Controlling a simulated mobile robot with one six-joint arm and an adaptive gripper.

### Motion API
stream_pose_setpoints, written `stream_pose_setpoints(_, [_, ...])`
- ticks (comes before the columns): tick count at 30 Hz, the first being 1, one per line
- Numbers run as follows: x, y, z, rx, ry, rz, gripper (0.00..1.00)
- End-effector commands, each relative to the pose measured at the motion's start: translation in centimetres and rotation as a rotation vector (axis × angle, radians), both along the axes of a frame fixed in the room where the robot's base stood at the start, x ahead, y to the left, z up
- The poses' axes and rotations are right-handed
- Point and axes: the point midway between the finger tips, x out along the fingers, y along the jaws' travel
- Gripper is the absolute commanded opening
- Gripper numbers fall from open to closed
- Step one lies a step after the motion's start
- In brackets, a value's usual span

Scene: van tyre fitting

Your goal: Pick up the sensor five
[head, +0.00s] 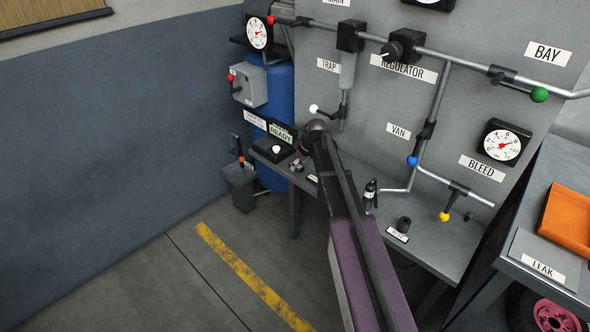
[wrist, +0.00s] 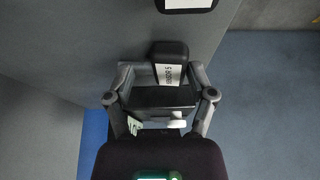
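The sensor five (wrist: 169,72) is a dark block with a white label, and its text runs along the block in the wrist view. My gripper (wrist: 161,72) is around it, with one grey finger at its left and one at its right. Whether both fingertips press on the block cannot be made out. In the head view my arm runs up from the bottom to a dark wrist near the white ball-ended lever, and this hides the fingers. I cannot pick out the sensor there.
A dark box with a white knob (head: 276,149) and a READY display (head: 281,133) stand close to the left of my wrist. A panel with pipes, valves and gauges (head: 502,145) rises behind the bench (head: 430,240). An orange tray (head: 568,222) is at right. Floor at left is clear.

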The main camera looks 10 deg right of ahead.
Motion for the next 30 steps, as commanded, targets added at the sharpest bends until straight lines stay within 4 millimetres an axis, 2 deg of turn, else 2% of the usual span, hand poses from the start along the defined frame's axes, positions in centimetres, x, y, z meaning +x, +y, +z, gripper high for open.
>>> stream_pose_setpoints(1, [0.0,0.0,0.0,0.0,0.0,0.0,0.35])
stream_pose_setpoints(2, [0.0,0.0,0.0,0.0,0.0,0.0,0.26])
stream_pose_setpoints(3, [0.0,0.0,0.0,-0.001,0.001,0.0,0.21])
stream_pose_setpoints(6, [0.0,0.0,0.0,-0.001,0.001,0.0,0.16])
stream_pose_setpoints(21, [0.1,-0.1,0.1,-0.003,0.001,-0.001,0.13])
stream_pose_setpoints(22, [0.1,-0.1,0.2,-0.003,0.001,-0.001,0.12])
stream_pose_setpoints(24, [0.1,-0.1,0.4,-0.003,0.001,-0.001,0.0])
stream_pose_setpoints(30, [0.0,-0.1,1.6,-0.001,0.0,0.0,0.0])
